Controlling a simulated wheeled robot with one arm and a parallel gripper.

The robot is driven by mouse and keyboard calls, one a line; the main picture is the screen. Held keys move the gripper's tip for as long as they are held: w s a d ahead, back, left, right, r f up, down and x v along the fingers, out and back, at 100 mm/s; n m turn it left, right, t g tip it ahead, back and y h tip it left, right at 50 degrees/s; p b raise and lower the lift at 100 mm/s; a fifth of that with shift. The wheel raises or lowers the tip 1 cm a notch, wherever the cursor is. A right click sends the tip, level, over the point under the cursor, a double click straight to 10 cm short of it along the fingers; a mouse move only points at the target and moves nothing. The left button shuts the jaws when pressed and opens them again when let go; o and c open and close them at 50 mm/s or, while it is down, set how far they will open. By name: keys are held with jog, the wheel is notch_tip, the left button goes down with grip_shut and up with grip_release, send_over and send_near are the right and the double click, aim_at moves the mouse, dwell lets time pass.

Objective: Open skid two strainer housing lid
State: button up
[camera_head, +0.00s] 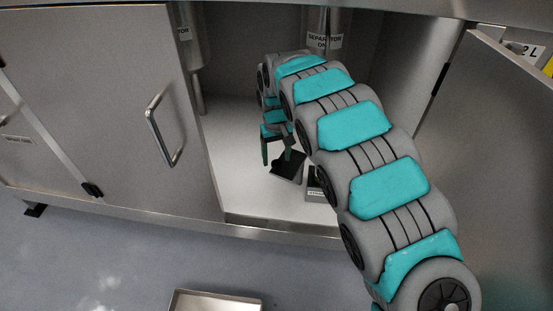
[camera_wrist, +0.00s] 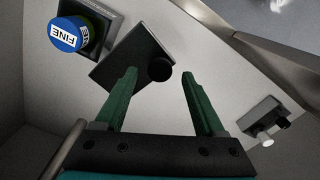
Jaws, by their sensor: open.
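My gripper (camera_head: 277,159) reaches down inside an open cabinet, and its two green fingers are apart and empty. In the wrist view, a dark square plate with a round black knob, apparently the strainer lid (camera_wrist: 128,60), lies just beyond the fingertips (camera_wrist: 159,73). The knob shows between the fingertips; I cannot tell whether they touch it. Beside the plate, a dark square housing (camera_wrist: 108,15) shows a blue round cap marked FINE (camera_wrist: 65,34) at its opening. I cannot tell whether plate and housing are joined. The plate (camera_head: 288,168) also shows below my gripper in the head view.
A small grey box with knobs (camera_wrist: 260,113) stands at the right in the wrist view. The cabinet's white floor (camera_head: 240,180) is clear at left. A left door (camera_head: 100,100) and a right door (camera_head: 500,130) flank the opening. A metal tray (camera_head: 215,302) sits in front.

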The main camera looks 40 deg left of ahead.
notch_tip(320, 180, up, 6)
jog(key=shift+r, duration=0.1)
dwell(0.6)
